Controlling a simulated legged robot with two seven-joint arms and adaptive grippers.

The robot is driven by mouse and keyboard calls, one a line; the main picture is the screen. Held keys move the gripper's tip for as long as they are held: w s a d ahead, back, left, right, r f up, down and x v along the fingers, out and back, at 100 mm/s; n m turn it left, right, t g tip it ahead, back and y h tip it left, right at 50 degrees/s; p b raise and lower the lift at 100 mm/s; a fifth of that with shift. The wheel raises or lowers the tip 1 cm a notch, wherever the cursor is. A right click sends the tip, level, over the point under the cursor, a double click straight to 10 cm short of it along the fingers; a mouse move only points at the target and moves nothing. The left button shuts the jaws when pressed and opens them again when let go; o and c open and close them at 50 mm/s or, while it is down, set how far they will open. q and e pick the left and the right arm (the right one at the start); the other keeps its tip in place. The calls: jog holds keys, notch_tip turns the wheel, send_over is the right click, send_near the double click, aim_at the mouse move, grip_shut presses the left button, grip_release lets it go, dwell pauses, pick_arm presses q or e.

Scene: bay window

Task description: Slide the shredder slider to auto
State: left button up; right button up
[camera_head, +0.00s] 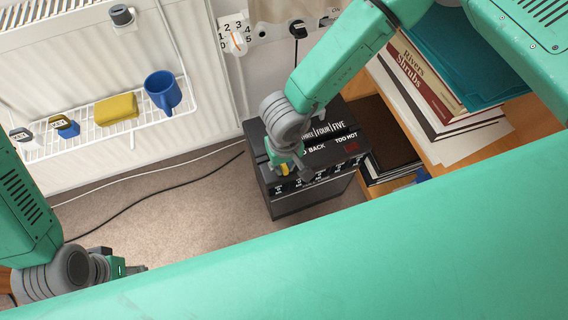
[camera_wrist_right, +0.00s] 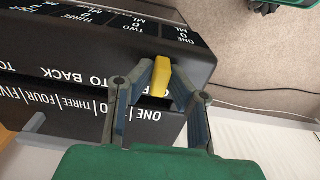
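The shredder (camera_head: 335,165) is a black box with white lettering, including "BACK" and "TOO HOT", standing on the carpet below the wall. It fills the upper left of the right wrist view (camera_wrist_right: 60,50). The slider is a small yellow knob (camera_wrist_right: 161,77) at the shredder's top edge. My right gripper (camera_wrist_right: 162,70) has a finger on each side of the knob, both appearing to touch it. In the head view my right gripper (camera_head: 288,168) covers most of the knob, and no "auto" label is readable. My left gripper (camera_head: 125,268) is at the lower left, away from the shredder, its fingers mostly hidden.
A desk with books (camera_head: 440,90) and a teal folder (camera_head: 465,60) is right of the shredder. Cables cross the open carpet (camera_head: 150,215).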

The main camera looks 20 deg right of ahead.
aim_at(303, 159)
jog(key=shift+w+d+r+p, duration=0.15)
jog(key=shift+d+p, duration=1.2)
jog(key=shift+d, duration=1)
grip_shut()
jog(key=shift+d, duration=0.2)
jog(key=o, duration=0.7)
grip_release()
jog(key=shift+o, duration=0.2)
notch_tip(303, 159, up, 12)
jog(key=shift+f, duration=0.2)
